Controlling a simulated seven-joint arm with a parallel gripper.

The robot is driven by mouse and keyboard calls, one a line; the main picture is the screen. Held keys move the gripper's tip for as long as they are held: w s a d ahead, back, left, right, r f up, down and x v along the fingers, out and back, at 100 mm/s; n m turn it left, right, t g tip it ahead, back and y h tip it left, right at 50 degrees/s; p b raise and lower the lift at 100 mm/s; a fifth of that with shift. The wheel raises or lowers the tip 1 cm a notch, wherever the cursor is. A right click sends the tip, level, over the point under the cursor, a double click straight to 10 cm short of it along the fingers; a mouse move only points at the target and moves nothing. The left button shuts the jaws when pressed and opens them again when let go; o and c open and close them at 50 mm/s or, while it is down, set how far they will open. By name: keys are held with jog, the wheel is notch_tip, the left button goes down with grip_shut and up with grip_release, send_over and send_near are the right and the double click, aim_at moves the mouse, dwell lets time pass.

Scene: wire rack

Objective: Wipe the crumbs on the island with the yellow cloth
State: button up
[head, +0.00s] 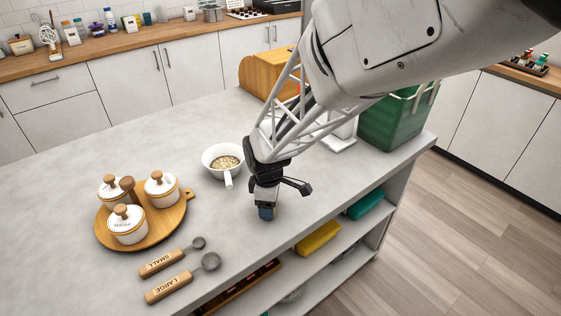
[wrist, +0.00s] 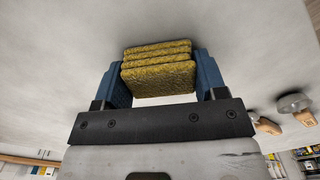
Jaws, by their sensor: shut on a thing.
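My gripper (head: 267,211) is just above or at the grey island top (head: 190,140), near its front edge. In the wrist view its two blue fingers (wrist: 160,80) are shut on the yellow cloth (wrist: 158,78), which is folded in several layers. In the head view the cloth is mostly hidden behind the fingers. I cannot tell whether the cloth touches the top. I cannot make out crumbs in either view; the arm and gripper hide part of the top.
A white bowl of grain-like bits (head: 222,160) stands left of my gripper. Farther left are a wooden tray (head: 165,232) with lidded jars and two measuring spoons (head: 170,262). A green crate (head: 395,118) stands back right. Yellow (head: 318,238) and teal (head: 366,203) folded items lie on the shelf below.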

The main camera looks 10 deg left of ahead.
jog(key=shift+s+d, duration=0.1)
jog(key=shift+d, duration=0.05)
jog(key=shift+s+d, duration=0.7)
dwell(0.4)
jog(key=shift+a, duration=0.1)
jog(key=shift+w+a, duration=0.95)
jog(key=shift+w, duration=0.1)
jog(key=shift+w+a, duration=0.1)
dwell(0.4)
jog(key=shift+w+a, duration=0.95)
jog(key=shift+a, duration=0.05)
jog(key=shift+w, duration=0.1)
jog(key=shift+w+a, duration=0.75)
jog(key=shift+a, duration=0.05)
